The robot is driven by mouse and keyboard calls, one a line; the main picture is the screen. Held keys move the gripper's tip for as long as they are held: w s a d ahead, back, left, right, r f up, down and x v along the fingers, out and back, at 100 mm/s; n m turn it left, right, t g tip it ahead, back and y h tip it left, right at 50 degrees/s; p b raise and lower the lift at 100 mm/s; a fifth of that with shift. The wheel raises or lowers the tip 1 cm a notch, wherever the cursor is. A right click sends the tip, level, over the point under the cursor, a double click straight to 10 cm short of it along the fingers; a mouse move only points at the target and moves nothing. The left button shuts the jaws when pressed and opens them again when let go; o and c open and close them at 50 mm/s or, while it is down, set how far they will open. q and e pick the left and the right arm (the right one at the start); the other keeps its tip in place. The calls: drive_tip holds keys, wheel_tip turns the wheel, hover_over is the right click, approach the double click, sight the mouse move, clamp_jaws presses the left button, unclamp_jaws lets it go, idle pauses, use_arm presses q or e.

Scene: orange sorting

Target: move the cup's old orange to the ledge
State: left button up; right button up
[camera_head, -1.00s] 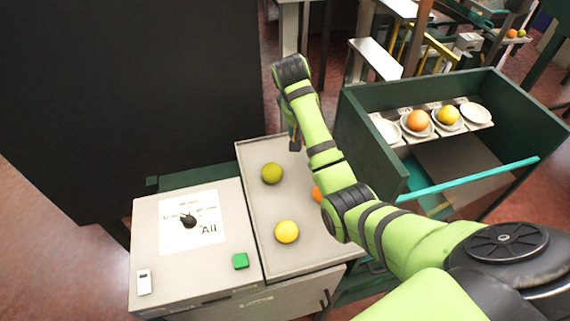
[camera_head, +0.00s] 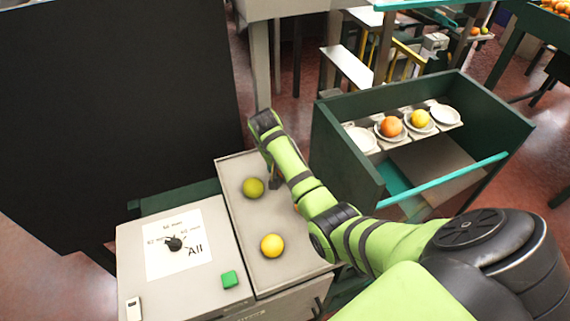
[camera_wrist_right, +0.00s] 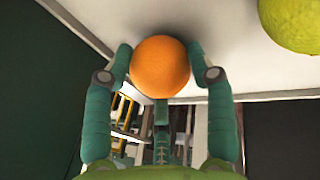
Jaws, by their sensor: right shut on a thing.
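My right gripper (camera_wrist_right: 160,60) is shut on an orange fruit (camera_wrist_right: 160,67), with one finger on each side of it in the right wrist view. In the head view the right arm comes in from the right, and the little of its gripper (camera_head: 274,182) that shows is over the pale tray (camera_head: 290,270); the arm hides most of the held fruit. Across the green bin, another orange fruit (camera_head: 391,127) sits on a white saucer. I cannot make out which part is the cup or the ledge. My left gripper is not in view.
A yellow-green fruit (camera_head: 253,188) and a yellow fruit (camera_head: 272,246) lie on the pale tray. The green bin (camera_head: 345,155) has high walls and holds a yellow fruit (camera_head: 420,119) and white saucers. A panel with a black dial (camera_head: 174,244) and green button (camera_head: 229,279) stands left.

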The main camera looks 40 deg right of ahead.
drive_tip(key=shift+f, duration=0.15)
drive_tip(key=o, duration=1.2)
drive_tip(key=shift+c, duration=0.2)
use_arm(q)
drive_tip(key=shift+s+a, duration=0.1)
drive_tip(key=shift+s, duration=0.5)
use_arm(e)
drive_tip(key=shift+o, duration=0.3)
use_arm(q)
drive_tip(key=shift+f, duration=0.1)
use_arm(e)
drive_tip(key=v, duration=1.2)
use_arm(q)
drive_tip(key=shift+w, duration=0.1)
use_arm(e)
drive_tip(key=shift+w, duration=0.1)
